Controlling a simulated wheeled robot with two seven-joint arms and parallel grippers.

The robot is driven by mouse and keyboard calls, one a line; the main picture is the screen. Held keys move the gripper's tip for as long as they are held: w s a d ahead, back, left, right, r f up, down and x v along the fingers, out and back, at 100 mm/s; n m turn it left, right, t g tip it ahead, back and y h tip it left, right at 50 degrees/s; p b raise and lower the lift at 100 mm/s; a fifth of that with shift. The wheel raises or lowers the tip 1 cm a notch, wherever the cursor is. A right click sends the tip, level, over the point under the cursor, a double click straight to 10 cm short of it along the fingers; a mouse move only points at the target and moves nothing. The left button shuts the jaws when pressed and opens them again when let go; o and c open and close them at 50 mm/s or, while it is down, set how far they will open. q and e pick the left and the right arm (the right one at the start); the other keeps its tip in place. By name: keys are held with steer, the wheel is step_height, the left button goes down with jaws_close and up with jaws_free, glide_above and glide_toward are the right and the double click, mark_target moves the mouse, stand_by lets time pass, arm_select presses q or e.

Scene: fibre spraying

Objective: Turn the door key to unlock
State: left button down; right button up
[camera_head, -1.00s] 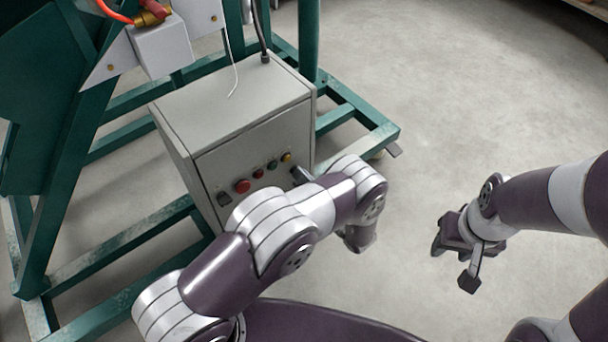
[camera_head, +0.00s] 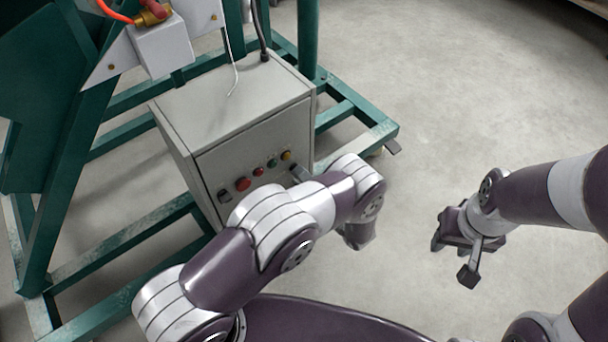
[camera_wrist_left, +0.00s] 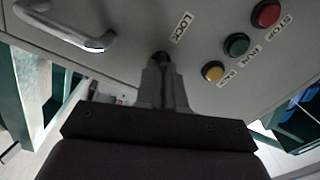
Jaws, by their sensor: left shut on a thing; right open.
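The grey control box (camera_head: 240,105) stands on the green frame, and its front panel carries the lock. In the left wrist view the panel (camera_wrist_left: 200,40) has a "LOCK" label beside the lock (camera_wrist_left: 162,57). My left gripper (camera_wrist_left: 163,75) is shut on the key right at the lock; its fingers hide most of the key, so its angle cannot be told. My right gripper (camera_head: 456,258) is open and empty above the floor, right of the box.
Red, green and yellow buttons (camera_wrist_left: 236,45) sit near the lock. A metal handle (camera_wrist_left: 75,30) is on its other side. The green frame (camera_head: 350,112) surrounds the box. Bare concrete floor (camera_head: 460,100) lies open to the right.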

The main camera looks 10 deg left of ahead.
arm_select(q)
steer(key=c, duration=1.2)
jaws_free()
steer(key=shift+c, duration=0.2)
steer(key=p+v, duration=0.3)
steer(key=v, duration=0.9)
steer(key=shift+s+d, duration=0.25)
steer(key=shift+s, duration=0.05)
